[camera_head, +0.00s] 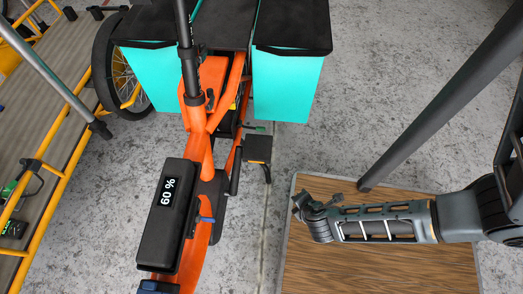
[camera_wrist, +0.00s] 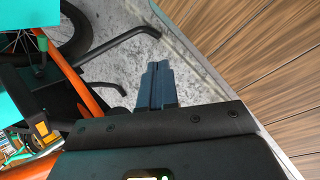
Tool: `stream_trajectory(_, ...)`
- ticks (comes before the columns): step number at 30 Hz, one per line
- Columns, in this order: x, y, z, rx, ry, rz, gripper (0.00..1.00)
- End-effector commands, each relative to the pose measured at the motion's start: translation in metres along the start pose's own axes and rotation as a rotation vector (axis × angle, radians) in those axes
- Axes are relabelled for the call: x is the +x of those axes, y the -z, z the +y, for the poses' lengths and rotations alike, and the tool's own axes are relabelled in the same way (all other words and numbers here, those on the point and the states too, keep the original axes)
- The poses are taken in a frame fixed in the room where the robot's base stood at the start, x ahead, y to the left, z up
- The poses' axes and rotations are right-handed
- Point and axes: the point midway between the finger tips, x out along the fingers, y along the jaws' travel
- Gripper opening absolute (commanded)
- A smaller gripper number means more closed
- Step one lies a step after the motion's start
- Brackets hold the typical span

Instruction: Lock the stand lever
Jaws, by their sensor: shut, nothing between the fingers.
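The orange cargo bike (camera_head: 203,150) stands at the left of centre with a battery marked 60 % (camera_head: 160,215). A small green-tipped lever (camera_head: 259,128) and a blue lever (camera_head: 207,219) show on it; I cannot tell which is the stand lever. In the wrist view a black bent bar (camera_wrist: 130,40) reaches out from the bike, apart from the fingers. My gripper (camera_head: 299,206) is right of the bike, above the wooden platform's left edge. Its fingers (camera_wrist: 157,72) are together and empty in the wrist view, touching nothing visible.
Teal boxes (camera_head: 288,88) with black tops are at the back. A wooden platform (camera_head: 360,265) lies below my arm. A black pedal (camera_head: 258,150) sticks out from the bike. A grey pole slants above the platform. Yellow railings (camera_head: 60,170) are at left. Bare concrete lies between bike and platform.

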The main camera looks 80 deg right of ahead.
Motion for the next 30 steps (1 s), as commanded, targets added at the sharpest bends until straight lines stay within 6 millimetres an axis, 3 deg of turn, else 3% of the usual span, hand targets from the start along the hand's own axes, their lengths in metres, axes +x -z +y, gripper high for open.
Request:
stream_trajectory(1, 0.045, 0.005, -0.012, -0.076, -0.014, -0.095, 0.00)
stream_trajectory(3, 0.082, 0.002, -0.013, -0.190, -0.041, -0.239, 0.00)
stream_trajectory(6, 0.123, 0.000, -0.005, -0.343, -0.088, -0.444, 0.00)
stream_trajectory(10, 0.159, 0.007, 0.020, -0.525, -0.169, -0.706, 0.00)
stream_trajectory(14, 0.174, 0.025, 0.053, -0.669, -0.266, -0.948, 0.00)
stream_trajectory(19, 0.172, 0.053, 0.090, -0.784, -0.383, -1.177, 0.00)
stream_trajectory(24, 0.165, 0.067, 0.108, -0.829, -0.448, -1.284, 0.00)
stream_trajectory(30, 0.163, 0.063, 0.118, -0.834, -0.458, -1.302, 0.00)
